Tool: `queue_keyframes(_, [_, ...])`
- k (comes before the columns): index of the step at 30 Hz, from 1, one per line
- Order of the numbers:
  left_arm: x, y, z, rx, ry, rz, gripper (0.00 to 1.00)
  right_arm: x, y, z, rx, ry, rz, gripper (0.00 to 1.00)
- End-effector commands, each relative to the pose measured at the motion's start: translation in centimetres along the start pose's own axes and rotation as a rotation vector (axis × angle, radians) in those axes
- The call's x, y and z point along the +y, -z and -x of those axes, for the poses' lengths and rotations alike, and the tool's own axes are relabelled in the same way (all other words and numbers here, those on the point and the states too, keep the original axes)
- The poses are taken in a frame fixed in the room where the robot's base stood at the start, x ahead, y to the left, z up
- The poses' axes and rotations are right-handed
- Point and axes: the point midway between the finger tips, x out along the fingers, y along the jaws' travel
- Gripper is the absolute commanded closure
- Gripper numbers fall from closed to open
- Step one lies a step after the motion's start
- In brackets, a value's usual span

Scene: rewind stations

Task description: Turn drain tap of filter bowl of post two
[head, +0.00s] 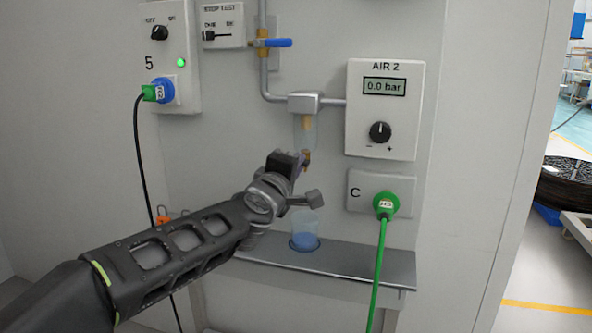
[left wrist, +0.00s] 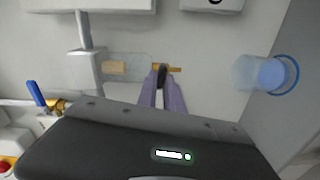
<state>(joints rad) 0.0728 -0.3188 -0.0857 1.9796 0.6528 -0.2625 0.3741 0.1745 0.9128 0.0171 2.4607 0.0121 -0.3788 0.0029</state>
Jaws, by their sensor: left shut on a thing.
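The filter bowl (head: 304,134) hangs clear below a grey filter head (head: 304,102) on the pipe, with a tan element inside. The bowl (left wrist: 138,68) lies sideways in the left wrist view. Its small brass drain tap (left wrist: 174,69) has a dark lever at the fingertips. My left gripper (head: 303,164) is at the bowl's lower end in the head view. In the left wrist view its purple fingers (left wrist: 162,80) are closed on the drain tap. The fingers partly hide the tap. My right gripper is out of view.
A clear cup with a blue base (head: 305,232) stands on the grey shelf (head: 345,262) below the bowl. The AIR 2 panel (head: 384,105) reads 0.0 bar. A blue-handled valve (head: 276,43) sits above. A green plug (head: 385,204) with its cable hangs at right.

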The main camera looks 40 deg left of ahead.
Motion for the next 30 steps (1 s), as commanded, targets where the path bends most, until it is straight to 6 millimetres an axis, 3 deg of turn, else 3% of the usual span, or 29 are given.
queue_keyframes(9, [-0.18, -0.08, -0.01, -0.001, 0.001, 0.164, 1.00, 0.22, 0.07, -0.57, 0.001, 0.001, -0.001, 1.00])
queue_keyframes(25, [-0.13, -0.06, -0.01, -0.001, 0.001, 0.201, 1.00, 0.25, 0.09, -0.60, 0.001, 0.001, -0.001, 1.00])
queue_keyframes(26, [-0.13, -0.06, -0.01, -0.001, 0.001, 0.201, 0.88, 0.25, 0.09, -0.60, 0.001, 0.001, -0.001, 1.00])
queue_keyframes(30, [-0.12, -0.05, -0.01, -0.001, 0.001, 0.200, 0.77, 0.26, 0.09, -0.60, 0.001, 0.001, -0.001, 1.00])
